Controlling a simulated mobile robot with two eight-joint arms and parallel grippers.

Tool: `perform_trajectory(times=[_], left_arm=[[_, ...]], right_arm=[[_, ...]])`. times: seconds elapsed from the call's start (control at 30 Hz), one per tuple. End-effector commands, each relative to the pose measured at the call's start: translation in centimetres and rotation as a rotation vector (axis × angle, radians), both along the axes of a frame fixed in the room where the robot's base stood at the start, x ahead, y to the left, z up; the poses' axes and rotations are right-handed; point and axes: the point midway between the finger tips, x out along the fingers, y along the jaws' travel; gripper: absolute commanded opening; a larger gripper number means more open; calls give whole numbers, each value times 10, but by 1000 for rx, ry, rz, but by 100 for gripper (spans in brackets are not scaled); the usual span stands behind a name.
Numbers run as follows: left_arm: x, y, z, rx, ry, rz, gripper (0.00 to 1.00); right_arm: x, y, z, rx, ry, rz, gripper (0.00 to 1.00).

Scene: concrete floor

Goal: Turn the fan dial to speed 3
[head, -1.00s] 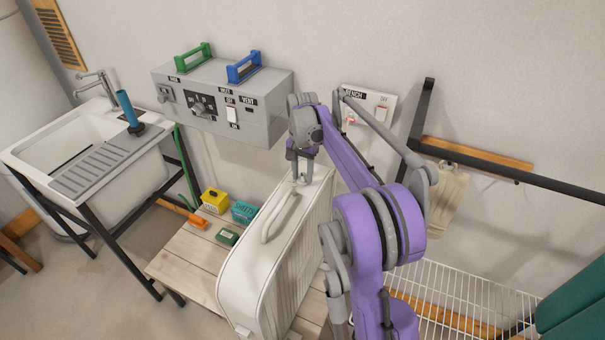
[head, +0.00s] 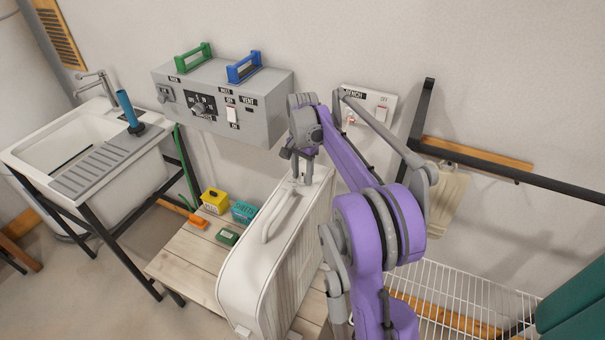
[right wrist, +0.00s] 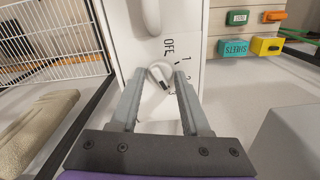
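The white appliance (head: 262,270) with a looped handle (head: 280,217) stands on a wooden bench. Its dial (right wrist: 160,75) is a round white knob with a dark mark at its lower right. Black print beside the dial reads OFF, then 1, with more marks partly hidden by a finger. In the head view my right gripper (head: 303,172) points down at the appliance's far end and hides the dial. In the right wrist view the fingers of my right gripper (right wrist: 160,76) stand apart on both sides of the dial, seemingly with small gaps. My left gripper is out of view.
A grey control box (head: 255,125) with green and blue handles is on the wall. A bench switch panel (head: 385,100) is right of it. Small coloured boxes, including a yellow one (head: 214,201), lie left of the appliance. A wire rack (head: 460,295) is at right.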

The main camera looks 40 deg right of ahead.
Motion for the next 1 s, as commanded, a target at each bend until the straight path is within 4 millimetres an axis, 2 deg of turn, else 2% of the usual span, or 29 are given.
perform_trajectory(times=[0.03, 0.1, 0.13, 0.47, 0.57, 0.9, 1.0], left_arm=[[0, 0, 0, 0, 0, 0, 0], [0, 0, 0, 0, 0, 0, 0], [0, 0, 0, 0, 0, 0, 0], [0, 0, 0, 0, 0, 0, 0], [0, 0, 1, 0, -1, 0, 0], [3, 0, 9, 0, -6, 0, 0], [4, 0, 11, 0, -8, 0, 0]], right_arm=[[0, 0, 0, 0, 0, 0, 58], [0, 0, 0, 0, 0, 0, 70], [0, 0, 0, 0, 0, 0, 72], [0, 0, 3, 0, 0, 1, 72], [0, 0, 14, 0, 0, 1, 72], [0, 0, 81, 0, 0, 0, 72], [0, 0, 96, 0, 0, 1, 72]])
